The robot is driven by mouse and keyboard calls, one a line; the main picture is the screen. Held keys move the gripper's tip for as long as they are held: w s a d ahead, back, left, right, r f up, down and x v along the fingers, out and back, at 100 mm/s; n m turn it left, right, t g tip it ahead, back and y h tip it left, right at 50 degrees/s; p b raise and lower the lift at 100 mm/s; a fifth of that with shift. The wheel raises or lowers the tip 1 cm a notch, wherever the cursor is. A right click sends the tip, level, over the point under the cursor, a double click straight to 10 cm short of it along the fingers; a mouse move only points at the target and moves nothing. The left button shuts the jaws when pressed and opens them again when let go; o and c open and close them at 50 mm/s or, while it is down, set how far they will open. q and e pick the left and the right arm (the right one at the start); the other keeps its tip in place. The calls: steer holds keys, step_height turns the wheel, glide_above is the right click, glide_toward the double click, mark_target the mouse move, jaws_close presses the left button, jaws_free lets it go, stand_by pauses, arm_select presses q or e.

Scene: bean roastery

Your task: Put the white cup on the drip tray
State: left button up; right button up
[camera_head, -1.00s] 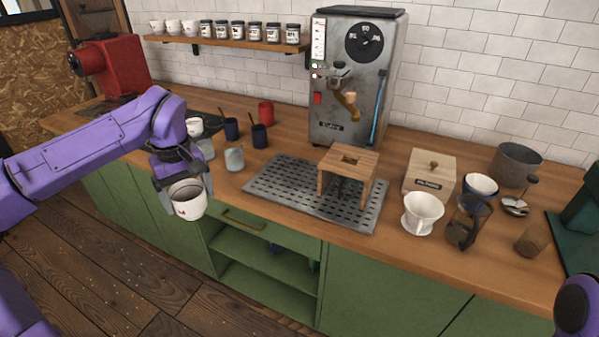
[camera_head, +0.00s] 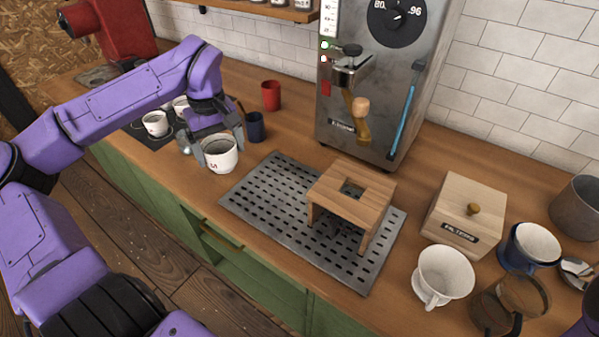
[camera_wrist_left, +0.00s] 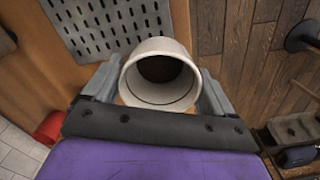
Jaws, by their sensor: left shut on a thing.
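The white cup (camera_head: 220,155) is held upright in my left gripper (camera_head: 217,150), which is shut on it with a finger on either side. In the left wrist view the cup (camera_wrist_left: 160,88) shows its open mouth between the fingers (camera_wrist_left: 160,90). The cup is over the counter's front part, just left of the drip tray. The drip tray (camera_head: 262,196) is a grey slotted metal plate; its corner also shows in the left wrist view (camera_wrist_left: 100,32). My right gripper is not clearly in view; only a purple part of mine shows at the lower right edge.
A wooden stand (camera_head: 352,192) covers the tray's right part; its left part is bare. The coffee machine (camera_head: 375,110) rises behind the tray. A dark blue cup (camera_head: 254,127) and a red cup (camera_head: 271,95) stand behind my left gripper. A white dripper (camera_head: 441,277) and wooden box (camera_head: 463,215) stand right.

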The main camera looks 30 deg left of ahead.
arm_select(q)
steer(key=shift+w, duration=0.35)
steer(key=shift+w+d+f+b, duration=0.1)
steer(key=shift+d+f+b, duration=0.15)
steer(key=shift+b, duration=0.1)
steer(key=w+d+f, duration=0.4)
steer(key=w+d+f+p, duration=0.1)
steer(key=w+d+f, duration=0.3)
steer(key=shift+w+d, duration=0.15)
steer(key=shift+w, duration=0.15)
steer(key=f, duration=0.3)
steer(key=shift+w+d+f, duration=0.2)
steer(key=shift+d+f, duration=0.1)
steer(key=shift+f, duration=0.05)
steer(key=shift+w+f, duration=0.1)
steer(key=shift+f, duration=0.1)
steer(key=shift+a, duration=0.1)
arm_select(e)
steer(key=shift+s+r, duration=0.15)
steer(key=shift+r, duration=0.3)
